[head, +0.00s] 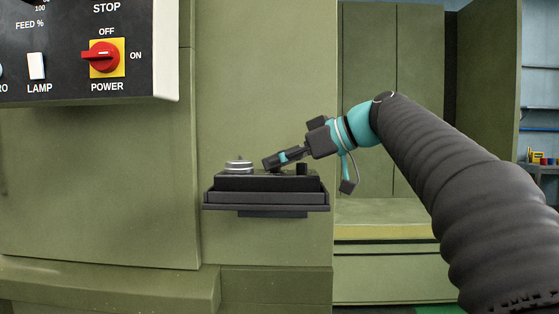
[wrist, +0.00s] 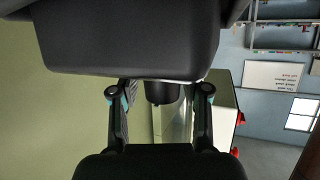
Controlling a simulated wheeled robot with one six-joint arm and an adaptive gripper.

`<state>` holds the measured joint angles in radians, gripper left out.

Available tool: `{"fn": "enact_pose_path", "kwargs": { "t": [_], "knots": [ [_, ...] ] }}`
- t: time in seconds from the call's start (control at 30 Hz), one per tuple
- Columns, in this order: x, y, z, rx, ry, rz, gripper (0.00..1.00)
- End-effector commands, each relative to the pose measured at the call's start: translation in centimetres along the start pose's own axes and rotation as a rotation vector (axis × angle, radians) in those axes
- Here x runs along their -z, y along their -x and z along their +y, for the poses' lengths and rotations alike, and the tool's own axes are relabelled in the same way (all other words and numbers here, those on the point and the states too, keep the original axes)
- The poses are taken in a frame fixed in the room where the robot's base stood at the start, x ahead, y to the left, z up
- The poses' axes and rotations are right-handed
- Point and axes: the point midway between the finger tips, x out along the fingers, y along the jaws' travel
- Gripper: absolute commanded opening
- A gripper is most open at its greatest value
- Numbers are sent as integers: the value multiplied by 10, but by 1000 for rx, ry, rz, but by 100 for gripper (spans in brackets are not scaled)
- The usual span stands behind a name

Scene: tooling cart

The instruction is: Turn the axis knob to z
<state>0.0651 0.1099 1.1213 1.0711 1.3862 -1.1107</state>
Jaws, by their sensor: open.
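The dark control box (head: 265,184) sits on a ledge on the green machine wall in the head view. It carries a silver handwheel (head: 238,166) at its left and a black knob (head: 302,168) at its right. My gripper (head: 271,162) is low over the middle of the box, tilted down to the left. In the wrist view, upside down, a black knob (wrist: 161,94) shows between the two spread fingertips (wrist: 160,90). Whether the fingers touch it, I cannot tell. Its pointer and any axis letters are not visible. The gripper's tip hides part of the box top in the head view.
A black panel (head: 75,75) with a red power switch (head: 103,57) and a white lamp switch (head: 37,66) hangs at the upper left. The green machine wall (head: 260,90) is close behind the box. An open bay (head: 390,212) lies to the right.

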Motion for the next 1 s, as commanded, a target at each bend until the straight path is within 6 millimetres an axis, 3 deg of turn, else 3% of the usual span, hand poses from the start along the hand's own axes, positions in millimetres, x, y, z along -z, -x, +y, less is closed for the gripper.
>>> {"fn": "enact_pose_path", "kwargs": {
  "t": [0.27,0.43,1.0],
  "knots": [
    [0,-1,0,0,0,0,44],
    [0,-1,0,0,0,0,1],
    [-2,-2,-3,-110,-43,2,0]
  ]
}}
